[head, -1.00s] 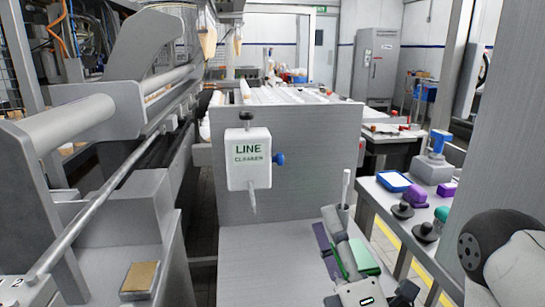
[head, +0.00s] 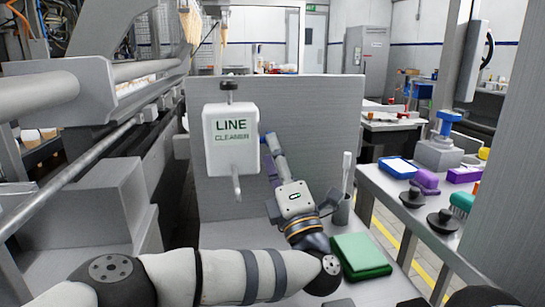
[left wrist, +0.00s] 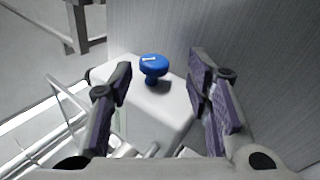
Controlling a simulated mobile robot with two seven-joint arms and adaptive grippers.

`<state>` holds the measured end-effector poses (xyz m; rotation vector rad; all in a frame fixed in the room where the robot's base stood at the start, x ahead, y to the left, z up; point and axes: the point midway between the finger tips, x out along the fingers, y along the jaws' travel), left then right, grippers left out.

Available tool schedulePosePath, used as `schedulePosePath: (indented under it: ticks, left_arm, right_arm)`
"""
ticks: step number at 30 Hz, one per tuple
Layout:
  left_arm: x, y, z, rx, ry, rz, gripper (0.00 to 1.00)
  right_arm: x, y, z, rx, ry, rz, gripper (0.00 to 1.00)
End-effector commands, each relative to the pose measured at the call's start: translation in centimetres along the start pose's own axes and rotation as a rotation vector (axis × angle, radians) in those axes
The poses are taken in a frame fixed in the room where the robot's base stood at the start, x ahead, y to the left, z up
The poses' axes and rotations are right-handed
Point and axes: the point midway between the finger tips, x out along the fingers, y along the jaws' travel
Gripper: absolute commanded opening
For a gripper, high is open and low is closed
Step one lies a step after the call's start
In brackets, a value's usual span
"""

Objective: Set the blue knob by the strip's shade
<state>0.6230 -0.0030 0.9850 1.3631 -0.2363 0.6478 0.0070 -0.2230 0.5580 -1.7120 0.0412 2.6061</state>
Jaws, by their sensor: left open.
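The white box labelled LINE CLEANER (head: 231,138) hangs on a grey panel. A blue knob (left wrist: 153,66) sticks out of its side, with a short pale mark on its face. In the head view only a sliver of the knob shows beside my gripper. My left gripper (head: 270,155) is open at the box's right side. In the left wrist view its two purple-padded fingers (left wrist: 160,68) stand on either side of the knob, apart from it. I cannot make out a strip for certain.
A green block (head: 360,255) lies on the bench (head: 225,236) below the panel, near a grey cup (head: 341,212) holding a white stick. At right, a side table holds a blue-rimmed tray (head: 397,167), purple items and dark knobs (head: 412,197).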

Motion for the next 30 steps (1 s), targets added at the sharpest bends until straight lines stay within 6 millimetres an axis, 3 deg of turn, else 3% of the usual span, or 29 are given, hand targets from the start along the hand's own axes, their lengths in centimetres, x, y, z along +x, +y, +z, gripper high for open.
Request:
schedulePosePath:
  ticks: [5,13,19,30]
  left_arm:
    - [2.1,0.4,0.1,-0.002,0.0,0.005,0.45]
    - [2.5,0.6,0.2,-0.002,-0.002,0.006,0.45]
    - [2.5,0.6,0.2,-0.002,-0.002,0.005,0.02]
    - [2.6,1.0,0.3,0.003,0.005,-0.03,0.0]
  right_arm:
    - [0.3,0.0,0.1,-0.001,-0.005,0.001,0.29]
    - [0.2,0.0,0.0,-0.001,-0.004,0.001,0.29]
    - [0.2,0.0,0.0,-0.001,-0.004,0.001,0.29]
    - [-0.6,0.0,-0.2,-0.001,0.014,0.0,0.29]
